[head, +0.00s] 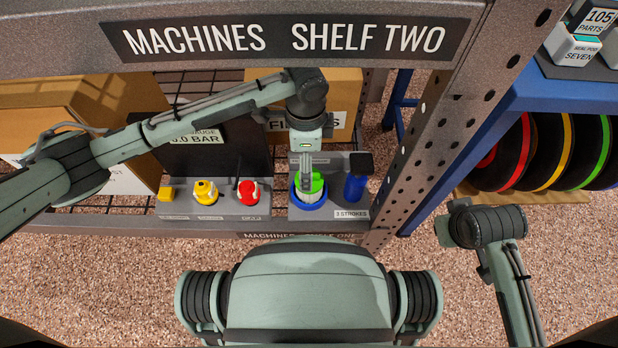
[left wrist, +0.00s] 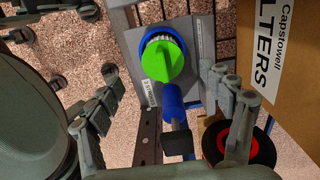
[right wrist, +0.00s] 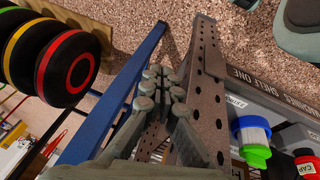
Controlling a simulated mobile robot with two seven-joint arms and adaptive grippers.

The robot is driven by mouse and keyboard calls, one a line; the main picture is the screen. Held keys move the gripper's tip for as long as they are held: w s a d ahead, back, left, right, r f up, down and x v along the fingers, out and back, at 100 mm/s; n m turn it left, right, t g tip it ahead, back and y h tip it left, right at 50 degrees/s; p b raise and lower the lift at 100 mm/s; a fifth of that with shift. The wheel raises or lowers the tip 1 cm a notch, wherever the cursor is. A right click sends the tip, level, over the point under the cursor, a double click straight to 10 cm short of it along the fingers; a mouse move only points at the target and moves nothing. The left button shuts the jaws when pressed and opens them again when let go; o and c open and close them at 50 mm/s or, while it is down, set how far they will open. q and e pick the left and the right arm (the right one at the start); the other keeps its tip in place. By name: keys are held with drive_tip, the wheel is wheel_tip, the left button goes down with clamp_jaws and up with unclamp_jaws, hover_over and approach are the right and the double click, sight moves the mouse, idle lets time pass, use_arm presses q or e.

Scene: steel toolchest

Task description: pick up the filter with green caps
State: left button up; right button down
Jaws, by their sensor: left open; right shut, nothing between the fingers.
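The filter with a green cap (head: 316,184) stands upright in a blue ring (head: 309,204) on a grey base, on the lower shelf. Its white body shows below the cap; its lower end is hidden in the ring. In the left wrist view the green cap (left wrist: 163,60) lies ahead of my open left gripper (left wrist: 158,98), between the lines of its fingers. In the head view that gripper (head: 306,175) points down over the cap; contact cannot be told. My right gripper (right wrist: 162,88) is shut and empty, near the rack's upright, away from the filter (right wrist: 253,138).
A blue pump handle (head: 354,186) stands just right of the filter. Red (head: 248,192) and yellow (head: 205,192) knobs stand left. The upper shelf beam (head: 260,40) and perforated upright (head: 425,130) border the opening. Cardboard boxes (head: 345,90) stand behind.

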use_arm(q)
hover_over(312, 197)
drive_tip(key=w, duration=0.3)
drive_tip(key=f, duration=0.4)
drive_tip(key=f+b, duration=0.1)
drive_tip(key=shift+w+a+f, duration=0.1)
drive_tip(key=shift+a+f, duration=0.2)
drive_tip(key=shift+f, duration=0.6)
use_arm(e)
drive_tip(key=r, duration=0.1)
drive_tip(key=s+r, duration=0.1)
drive_tip(key=shift+s+d+r, duration=0.15)
drive_tip(key=shift+r, duration=0.25)
use_arm(q)
drive_tip(key=c, duration=1.8)
use_arm(e)
drive_tip(key=shift+w, duration=0.25)
